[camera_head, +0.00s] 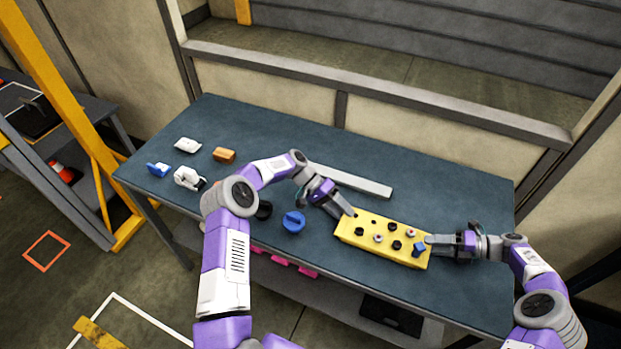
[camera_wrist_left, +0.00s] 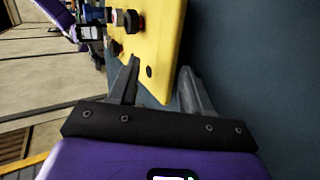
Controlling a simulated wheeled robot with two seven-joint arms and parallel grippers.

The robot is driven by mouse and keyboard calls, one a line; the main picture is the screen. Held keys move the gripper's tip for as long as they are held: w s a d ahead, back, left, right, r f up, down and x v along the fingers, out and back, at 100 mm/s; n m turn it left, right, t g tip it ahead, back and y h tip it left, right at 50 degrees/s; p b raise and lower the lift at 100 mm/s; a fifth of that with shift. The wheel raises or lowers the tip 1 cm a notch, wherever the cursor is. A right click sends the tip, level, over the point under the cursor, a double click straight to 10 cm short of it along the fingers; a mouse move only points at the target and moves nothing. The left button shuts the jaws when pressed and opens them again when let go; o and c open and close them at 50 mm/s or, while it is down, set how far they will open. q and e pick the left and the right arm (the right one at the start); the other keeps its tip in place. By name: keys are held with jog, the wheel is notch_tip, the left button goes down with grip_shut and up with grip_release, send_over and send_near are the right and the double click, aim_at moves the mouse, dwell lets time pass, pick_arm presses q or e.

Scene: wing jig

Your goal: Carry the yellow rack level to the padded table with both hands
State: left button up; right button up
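The yellow rack (camera_head: 360,236) lies on the dark blue-grey tabletop (camera_head: 450,190), with several small black, red-and-white and blue pieces on its top. My left gripper (camera_head: 348,214) is at the rack's left end. In the left wrist view, its two fingers (camera_wrist_left: 158,75) stand apart on either side of the rack's end corner (camera_wrist_left: 162,60), with a narrow gap beside the right finger. My right gripper (camera_head: 430,244) is at the rack's right end, beside a blue piece (camera_head: 419,248). Whether its fingers press on the rack is hidden. No padded table is clearly identifiable.
A grey bar (camera_head: 350,181) lies behind the rack. A blue round part (camera_head: 294,221) is left of it. White (camera_head: 188,178), orange (camera_head: 224,155) and blue (camera_head: 158,169) items sit at the table's left. A low wall (camera_head: 370,88) runs behind the table.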

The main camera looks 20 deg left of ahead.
pick_arm(q)
jog(key=shift+a, duration=0.25)
pick_arm(e)
jog(key=shift+d, duration=0.15)
pick_arm(q)
jog(key=shift+w+a+r, duration=0.1)
jog(key=shift+a, duration=0.15)
pick_arm(e)
jog(key=shift+f, duration=0.1)
jog(key=shift+d, duration=0.1)
pick_arm(q)
jog(key=v, duration=1.1)
pick_arm(e)
jog(key=shift+v, duration=3.7)
pick_arm(q)
jog(key=shift+r, duration=0.15)
